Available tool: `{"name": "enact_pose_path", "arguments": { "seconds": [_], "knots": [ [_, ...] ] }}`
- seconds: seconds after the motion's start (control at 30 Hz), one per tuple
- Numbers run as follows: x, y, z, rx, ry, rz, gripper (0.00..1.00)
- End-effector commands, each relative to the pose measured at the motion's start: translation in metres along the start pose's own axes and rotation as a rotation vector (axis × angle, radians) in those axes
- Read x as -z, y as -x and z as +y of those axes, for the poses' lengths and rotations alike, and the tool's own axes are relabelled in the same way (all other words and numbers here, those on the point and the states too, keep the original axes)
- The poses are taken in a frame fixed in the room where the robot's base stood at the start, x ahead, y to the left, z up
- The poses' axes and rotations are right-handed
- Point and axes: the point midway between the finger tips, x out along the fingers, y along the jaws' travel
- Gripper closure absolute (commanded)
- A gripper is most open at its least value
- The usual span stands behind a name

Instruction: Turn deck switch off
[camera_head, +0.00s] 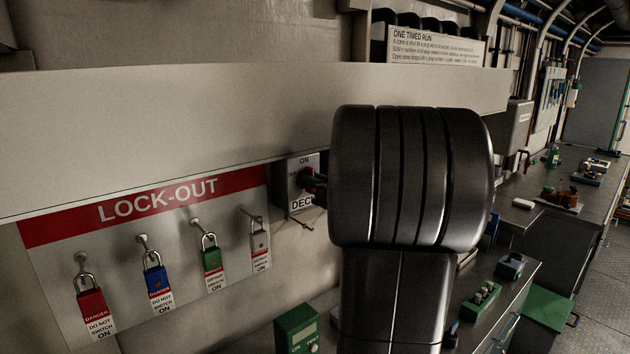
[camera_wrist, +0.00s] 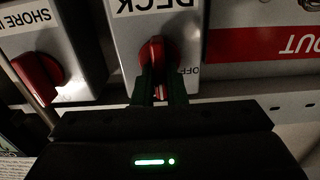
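The deck switch (camera_wrist: 197,30) is a light grey box with a DECK label and a red rotary knob (camera_wrist: 153,52). The wrist view shows it upside down. The knob's white mark points down in that picture, leaning slightly right, and the OFF label is to its right. My gripper (camera_wrist: 161,88) has its two dark fingers close together on either side of the knob's grip and appears shut on it. In the head view the deck switch (camera_head: 294,182) shows an ON label at its top; my arm hides its right part and most of the knob.
A shore switch (camera_wrist: 85,45) with a red knob sits left of it in the wrist view. The lock-out board (camera_head: 140,240) with several padlocks hangs left in the head view. A green box (camera_head: 297,328) is below, and a bench (camera_head: 520,275) extends right.

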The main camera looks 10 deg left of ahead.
Motion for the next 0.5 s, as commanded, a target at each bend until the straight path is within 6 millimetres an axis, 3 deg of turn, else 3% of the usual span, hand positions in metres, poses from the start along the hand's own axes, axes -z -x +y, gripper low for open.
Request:
{"name": "enact_pose_path", "arguments": {
  "seconds": [0.5],
  "knots": [
    [-0.0016, 0.0004, -0.0008, 0.000, 0.089, 0.001, 1.00]
  ]
}}
